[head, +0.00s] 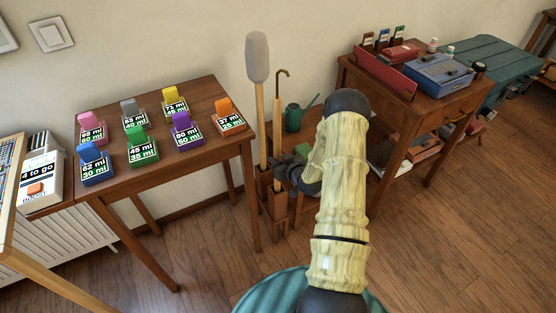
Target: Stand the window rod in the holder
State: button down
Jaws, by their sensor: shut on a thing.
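The window rod (277,118), a thin wooden pole with a dark curved hook on top, is nearly upright beside the table. My gripper (281,168) is shut on its lower part; the fingers are small and partly hidden by my arm. The wooden holder (269,207) is a narrow brown stand on the floor just below my gripper. The rod's lower end is at or just above the holder's opening; I cannot tell whether it is inside. A second pole with a thick grey head (257,57) stands in the holder at left.
A table (195,90) with several coloured, labelled blocks stands at left. A low wooden stand with a green watering can (293,117) is behind my gripper. A desk (405,107) with a blue box stands at right. Open wooden floor lies at the lower right.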

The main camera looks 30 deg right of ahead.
jog(key=shift+f+b, duration=0.85)
jog(key=shift+f, duration=0.3)
jog(key=c, duration=1.1)
grip_release()
jog(key=shift+s, duration=0.1)
jog(key=p+v, duration=0.2)
jog(key=v, duration=1.5)
jog(key=shift+r, duration=0.15)
